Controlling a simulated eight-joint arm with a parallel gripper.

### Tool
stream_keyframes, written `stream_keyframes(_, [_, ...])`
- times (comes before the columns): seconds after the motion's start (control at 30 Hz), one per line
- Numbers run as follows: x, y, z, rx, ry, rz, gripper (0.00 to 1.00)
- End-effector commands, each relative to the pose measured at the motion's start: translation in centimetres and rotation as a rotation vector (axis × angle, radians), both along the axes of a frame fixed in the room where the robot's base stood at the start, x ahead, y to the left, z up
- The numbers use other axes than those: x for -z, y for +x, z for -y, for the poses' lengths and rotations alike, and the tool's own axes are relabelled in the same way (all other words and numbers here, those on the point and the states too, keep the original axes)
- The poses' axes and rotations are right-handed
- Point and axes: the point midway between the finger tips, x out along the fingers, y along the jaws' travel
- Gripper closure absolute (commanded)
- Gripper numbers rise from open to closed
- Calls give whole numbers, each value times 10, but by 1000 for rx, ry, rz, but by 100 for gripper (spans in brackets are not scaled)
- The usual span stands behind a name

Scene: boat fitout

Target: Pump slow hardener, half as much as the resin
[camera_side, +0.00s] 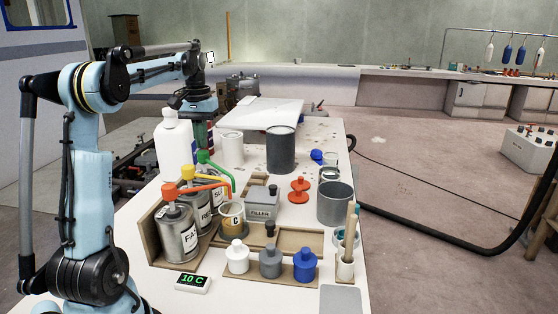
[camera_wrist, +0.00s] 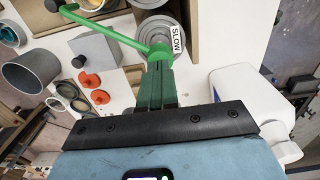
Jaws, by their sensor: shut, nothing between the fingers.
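The slow hardener can (camera_wrist: 178,22), labelled SLOW, has a green pump (camera_wrist: 115,37) with a long spout. In the side view the green pump (camera_side: 216,168) rises behind the yellow and red pumps, and its can (camera_side: 218,188) is partly hidden. A small cup (camera_side: 232,217) with a yellowish band and a letter C stands near the spout ends; its contents cannot be made out. My gripper (camera_wrist: 160,62) has green fingers, shut and empty, right at the green pump's head. In the side view my gripper (camera_side: 204,146) is just above that head; contact cannot be told.
The FAST can (camera_side: 180,235) with red pump and the resin can (camera_side: 203,212) with yellow pump stand in front. A white bottle (camera_side: 174,148) is close beside my gripper. A filler box (camera_side: 261,202), grey pots and small bottles crowd the table. A display (camera_side: 193,281) reads 10 C.

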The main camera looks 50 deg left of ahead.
Motion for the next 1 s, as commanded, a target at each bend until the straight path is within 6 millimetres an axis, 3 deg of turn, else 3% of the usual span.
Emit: stream_keyframes(1.0, [33,0,0,0,0,0,100])
